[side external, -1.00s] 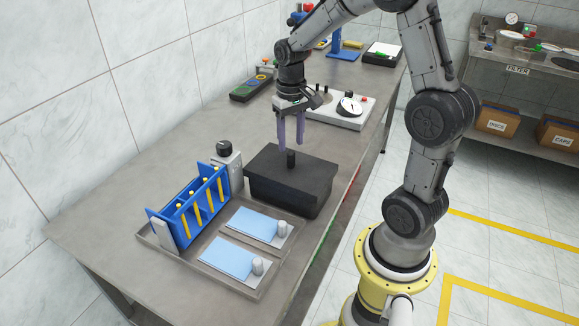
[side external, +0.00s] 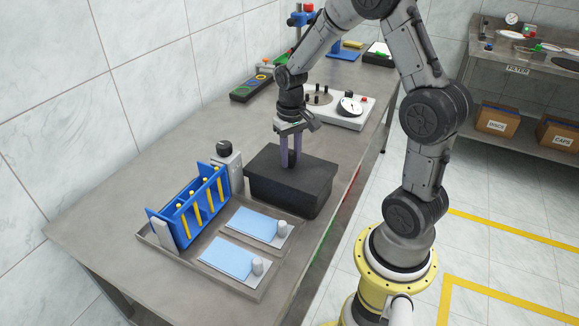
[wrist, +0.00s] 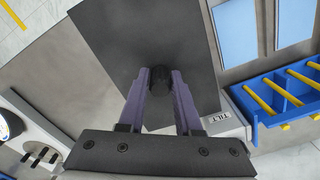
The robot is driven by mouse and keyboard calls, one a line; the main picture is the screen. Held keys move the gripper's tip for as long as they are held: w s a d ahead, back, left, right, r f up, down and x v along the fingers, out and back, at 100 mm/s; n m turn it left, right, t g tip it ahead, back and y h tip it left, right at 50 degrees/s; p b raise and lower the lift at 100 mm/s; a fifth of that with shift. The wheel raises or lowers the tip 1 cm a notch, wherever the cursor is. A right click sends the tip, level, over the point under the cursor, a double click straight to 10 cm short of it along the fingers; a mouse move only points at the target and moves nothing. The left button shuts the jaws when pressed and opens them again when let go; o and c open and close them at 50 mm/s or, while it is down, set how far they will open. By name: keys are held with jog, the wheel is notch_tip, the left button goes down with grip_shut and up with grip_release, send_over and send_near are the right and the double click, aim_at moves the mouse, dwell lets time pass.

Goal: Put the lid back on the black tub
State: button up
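The black tub (side external: 285,198) stands on the bench with its flat dark lid (side external: 313,171) lying on top. In the side view the lid looks level and lined up with the tub. A small black knob rises from the lid; it shows in the wrist view (wrist: 160,76). My gripper (side external: 290,164) points straight down over the lid. Its two purple fingers are on either side of the knob and look closed against it. In the wrist view the fingertips (wrist: 161,72) hide part of the knob's sides.
A tray (side external: 190,262) with blue pads (side external: 253,224) and a blue rack (side external: 188,205) of yellow sticks lies left of the tub. A grey block with a black knob (side external: 224,148) stands close behind it. A gauge panel (side external: 340,112) is farther back. Bare bench lies front-right.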

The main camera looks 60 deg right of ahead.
aim_at(291, 152)
grip_shut()
jog(key=shift+r, duration=0.1)
jog(key=shift+r, duration=3.45)
